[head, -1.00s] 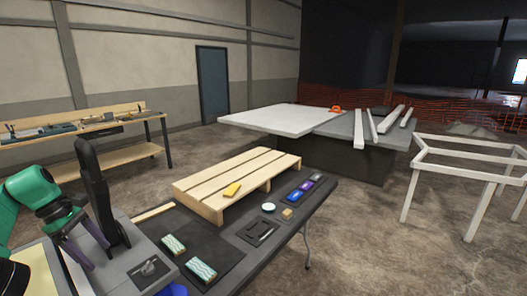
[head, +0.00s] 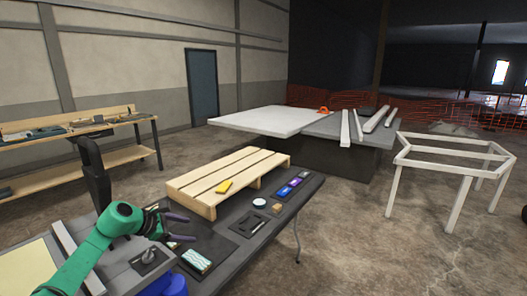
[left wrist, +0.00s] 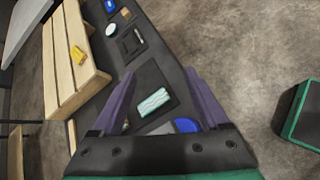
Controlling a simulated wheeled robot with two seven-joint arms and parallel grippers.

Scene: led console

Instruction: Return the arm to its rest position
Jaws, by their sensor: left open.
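My left gripper (head: 192,227) has purple fingers on a green arm. In the head view it reaches right above the near end of the dark table (head: 225,262), beside a grey console (head: 118,268) with a small lever (head: 150,254). The fingers are spread and empty. One wavy-patterned block (head: 197,260) lies on a dark mat just below the gripper; another is partly hidden behind the fingers. In the left wrist view the open fingers (left wrist: 155,75) stand apart, with a patterned block (left wrist: 153,102) on the table between them. My right gripper is out of view.
A wooden pallet (head: 205,183) with a yellow item (head: 224,187) lies on the table. Small items, including a white round one (head: 259,202), lie along its right side. A blue object (head: 176,287) is near the console. A black post (head: 95,175) stands behind my arm. Floor space lies right.

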